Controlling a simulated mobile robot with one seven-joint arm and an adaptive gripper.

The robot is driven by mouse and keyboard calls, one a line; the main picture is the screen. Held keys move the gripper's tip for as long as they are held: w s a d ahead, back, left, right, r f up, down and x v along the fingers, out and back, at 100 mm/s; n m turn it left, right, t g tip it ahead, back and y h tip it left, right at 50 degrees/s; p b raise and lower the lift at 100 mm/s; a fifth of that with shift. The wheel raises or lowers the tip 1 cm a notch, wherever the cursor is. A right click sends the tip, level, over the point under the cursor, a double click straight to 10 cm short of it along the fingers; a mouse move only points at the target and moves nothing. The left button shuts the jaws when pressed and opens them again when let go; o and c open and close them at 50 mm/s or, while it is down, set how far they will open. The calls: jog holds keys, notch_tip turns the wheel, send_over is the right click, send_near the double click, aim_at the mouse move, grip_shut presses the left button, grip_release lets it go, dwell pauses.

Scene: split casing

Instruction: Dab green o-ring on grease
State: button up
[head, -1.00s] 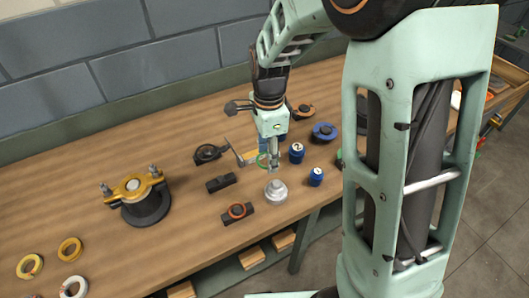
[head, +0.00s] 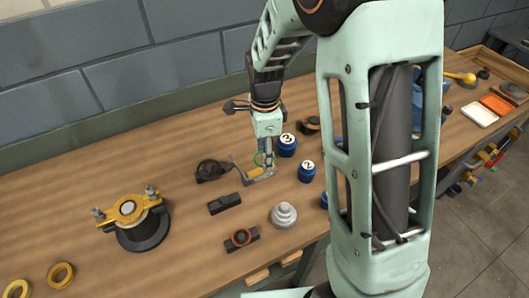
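My gripper (head: 267,161) hangs fingers down over the middle of the bench, left of the blue jar marked 3. The green o-ring (head: 259,158) shows as a thin upright loop at the left side of the fingertips. The fingers look shut on it, though the grip itself is small in view. A flat metal and yellow piece (head: 261,175) lies just below the fingertips; I cannot tell whether anything touches it. I cannot make out grease for sure in the head view.
Blue jars marked 3 (head: 287,146) and 2 (head: 307,172) stand right of my gripper. A silver stepped part (head: 284,215), a black block with a red ring (head: 241,238) and another black block (head: 224,204) lie nearer. A yellow-topped casing (head: 130,212) stands left.

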jog(key=shift+f, duration=0.15)
jog(key=shift+f+b, duration=1.2)
jog(key=shift+f, duration=0.4)
jog(key=shift+f, duration=0.35)
dwell(1.0)
dwell(0.6)
jog(key=shift+r+p, duration=2.2)
jog(key=shift+r, duration=0.85)
jog(key=shift+f, duration=0.1)
jog(key=f+b, duration=0.1)
jog(key=b, duration=0.2)
jog(key=shift+f, duration=0.4)
jog(key=shift+f, duration=0.1)
